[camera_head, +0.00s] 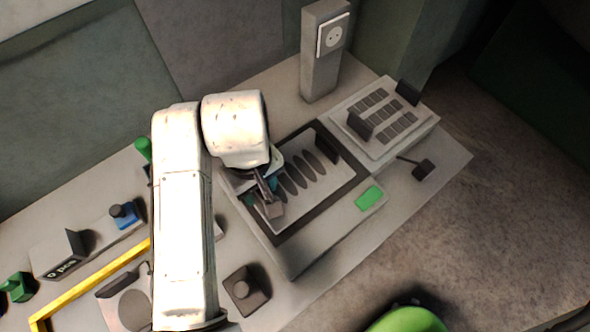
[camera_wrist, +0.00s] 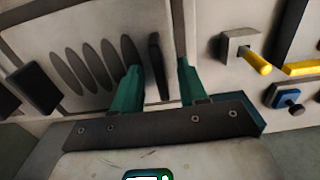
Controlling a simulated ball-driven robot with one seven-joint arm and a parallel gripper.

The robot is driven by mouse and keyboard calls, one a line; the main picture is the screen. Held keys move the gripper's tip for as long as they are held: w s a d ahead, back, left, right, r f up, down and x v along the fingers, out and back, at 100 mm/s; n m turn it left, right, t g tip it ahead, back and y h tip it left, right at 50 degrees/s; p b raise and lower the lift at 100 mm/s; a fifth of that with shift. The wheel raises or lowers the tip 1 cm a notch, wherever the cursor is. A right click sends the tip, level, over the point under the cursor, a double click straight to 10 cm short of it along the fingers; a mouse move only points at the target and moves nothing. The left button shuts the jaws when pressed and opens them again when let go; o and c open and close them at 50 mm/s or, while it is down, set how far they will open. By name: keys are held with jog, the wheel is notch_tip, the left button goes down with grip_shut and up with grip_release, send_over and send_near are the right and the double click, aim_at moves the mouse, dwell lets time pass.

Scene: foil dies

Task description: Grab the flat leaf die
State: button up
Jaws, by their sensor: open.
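A thin dark upright piece (camera_wrist: 157,70), seen nearly edge-on, stands between the two green fingers of my gripper (camera_wrist: 158,82) in the wrist view. Space shows on both sides of it. I cannot tell from its edge whether it is the flat leaf die. My open gripper (camera_head: 266,192) is low over the left end of the slotted rack (camera_head: 285,232) in the head view. My wrist and fingers hide that end there. A row of dark oval slots lies to the right of the fingers. Another dark upright plate (camera_head: 327,150) stands at the rack's far end and shows in the wrist view (camera_wrist: 36,86).
A light box with dark cells (camera_head: 399,138) and a socket post (camera_head: 320,60) stand behind the rack.

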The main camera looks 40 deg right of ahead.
jog(key=shift+f, duration=0.75)
jog(key=shift+c, duration=0.2)
grip_shut()
dwell(0.6)
